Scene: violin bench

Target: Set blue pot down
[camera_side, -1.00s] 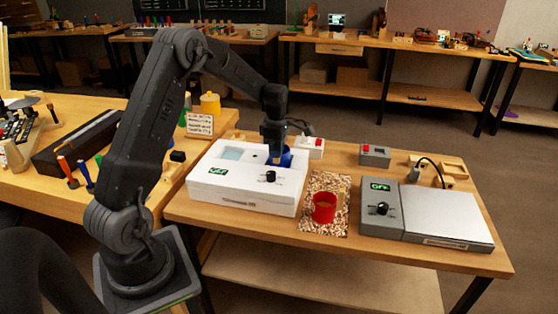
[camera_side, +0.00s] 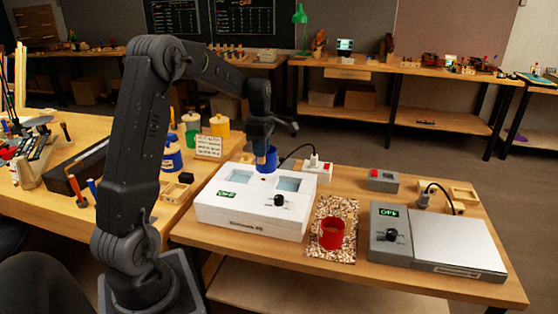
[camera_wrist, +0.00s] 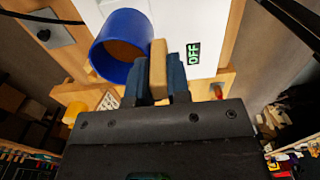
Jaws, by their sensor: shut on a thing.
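The blue pot (camera_side: 267,163) hangs from my gripper (camera_side: 261,150) at the back of the white two-well unit (camera_side: 250,221). It looks raised above the unit; its exact height I cannot tell. In the wrist view the blue pot (camera_wrist: 122,48) shows its open mouth and brown inside. My gripper (camera_wrist: 160,75) is shut on the pot's tan handle (camera_wrist: 158,62), one finger on each side. Both square wells of the white unit show pale blue, and its display reads OFF.
A red pot (camera_side: 332,233) stands on a speckled mat (camera_side: 323,249) right of the white unit. A grey unit with a flat plate (camera_side: 455,240) sits further right. A switch box (camera_side: 317,171) with a black cable stands behind. A small sign (camera_side: 208,147) and jars are at the left.

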